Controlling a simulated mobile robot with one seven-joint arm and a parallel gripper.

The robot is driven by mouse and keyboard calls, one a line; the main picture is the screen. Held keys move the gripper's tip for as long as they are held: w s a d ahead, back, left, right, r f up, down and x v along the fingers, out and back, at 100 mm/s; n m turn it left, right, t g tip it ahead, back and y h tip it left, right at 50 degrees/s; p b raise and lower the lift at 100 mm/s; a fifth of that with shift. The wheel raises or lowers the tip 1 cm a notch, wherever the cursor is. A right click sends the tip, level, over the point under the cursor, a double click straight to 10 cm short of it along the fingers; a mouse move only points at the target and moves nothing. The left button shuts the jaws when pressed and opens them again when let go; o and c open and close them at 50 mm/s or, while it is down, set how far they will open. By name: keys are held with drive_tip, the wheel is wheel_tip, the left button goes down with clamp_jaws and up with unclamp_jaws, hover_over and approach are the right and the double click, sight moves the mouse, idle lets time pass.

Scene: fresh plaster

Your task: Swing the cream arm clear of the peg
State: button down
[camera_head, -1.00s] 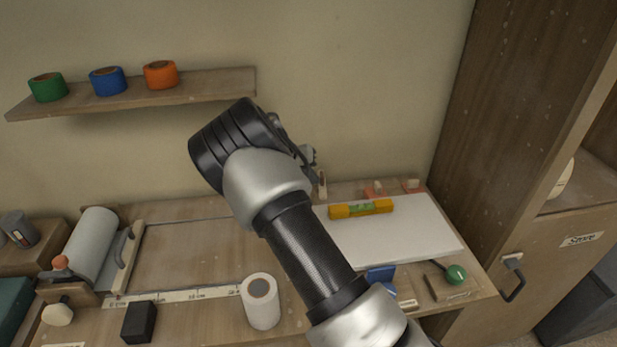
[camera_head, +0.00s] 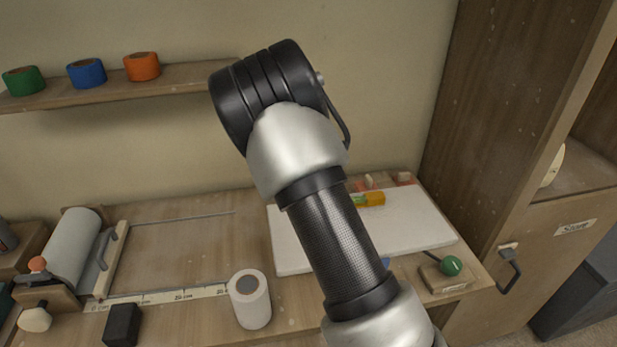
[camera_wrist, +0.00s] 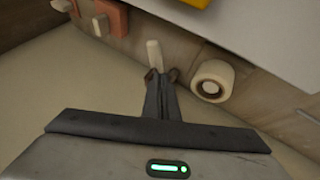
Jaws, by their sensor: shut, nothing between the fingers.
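A short cream bar (camera_wrist: 154,54), which looks like the cream arm, stands out in the wrist view near the bench's back edge. My gripper (camera_wrist: 163,76) is shut and empty, with its tips right at the near end of this bar. I cannot tell whether they touch it. I cannot make out the peg for certain. Red blocks with pale pieces (camera_wrist: 112,17) lie left of the bar in the wrist view. In the head view my arm hides the gripper and the bar.
A cream roll (camera_wrist: 212,80) stands close right of the fingertips. A white board (camera_head: 420,222) and an orange level (camera_head: 371,199) lie on the bench. A white roll (camera_head: 250,300) stands at the front. A shelf with tapes (camera_head: 142,67) hangs at the left; a wooden cabinet (camera_head: 490,110) stands right.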

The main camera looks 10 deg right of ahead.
drive_tip(key=shift+d, duration=0.4)
idle(0.4)
drive_tip(key=shift+b, duration=0.3)
